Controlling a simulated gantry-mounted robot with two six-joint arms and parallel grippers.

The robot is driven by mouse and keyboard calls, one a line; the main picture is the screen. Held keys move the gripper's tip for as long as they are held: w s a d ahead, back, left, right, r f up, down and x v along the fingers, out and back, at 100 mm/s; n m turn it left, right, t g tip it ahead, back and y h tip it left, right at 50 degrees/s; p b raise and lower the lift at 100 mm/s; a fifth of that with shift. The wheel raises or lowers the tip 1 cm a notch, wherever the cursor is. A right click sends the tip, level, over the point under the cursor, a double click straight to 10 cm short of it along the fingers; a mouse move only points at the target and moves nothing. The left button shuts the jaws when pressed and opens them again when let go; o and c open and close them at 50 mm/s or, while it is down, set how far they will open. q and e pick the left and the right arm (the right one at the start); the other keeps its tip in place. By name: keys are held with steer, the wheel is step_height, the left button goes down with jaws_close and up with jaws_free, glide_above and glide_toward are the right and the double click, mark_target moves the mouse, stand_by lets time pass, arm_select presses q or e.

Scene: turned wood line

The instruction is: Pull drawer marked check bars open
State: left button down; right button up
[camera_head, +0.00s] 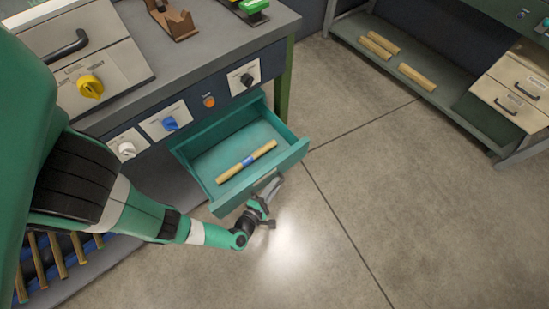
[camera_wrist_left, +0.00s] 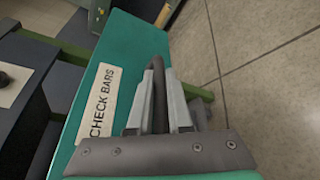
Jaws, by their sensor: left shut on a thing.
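The check bars drawer (camera_head: 292,154) is a teal drawer under the grey workbench, and it stands pulled out. A wooden bar with a blue band (camera_head: 248,161) lies inside it. In the left wrist view the drawer front (camera_wrist_left: 130,38) carries a label reading CHECK BARS (camera_wrist_left: 100,98). My left gripper (camera_head: 266,196) is at the drawer front; in the left wrist view its fingers (camera_wrist_left: 160,98) are shut on the dark drawer handle (camera_wrist_left: 158,78). My right gripper is in neither view.
A green shelf (camera_head: 350,30) with wooden bars and a cream drawer unit (camera_head: 505,95) stand at the right. The floor between is clear.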

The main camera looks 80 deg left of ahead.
arm_select(q)
steer(key=shift+w+d, duration=0.1)
steer(key=shift+d, duration=0.15)
steer(key=shift+a, duration=0.1)
steer(key=c, duration=1.1)
jaws_free()
steer(key=shift+s+d+r, duration=0.15)
steer(key=shift+s+d, duration=0.05)
steer(key=shift+d, duration=0.1)
steer(key=shift+p+v, duration=1.55)
steer(key=shift+v, duration=3.9)
steer(key=shift+s+a, duration=0.1)
steer(key=shift+a, duration=0.05)
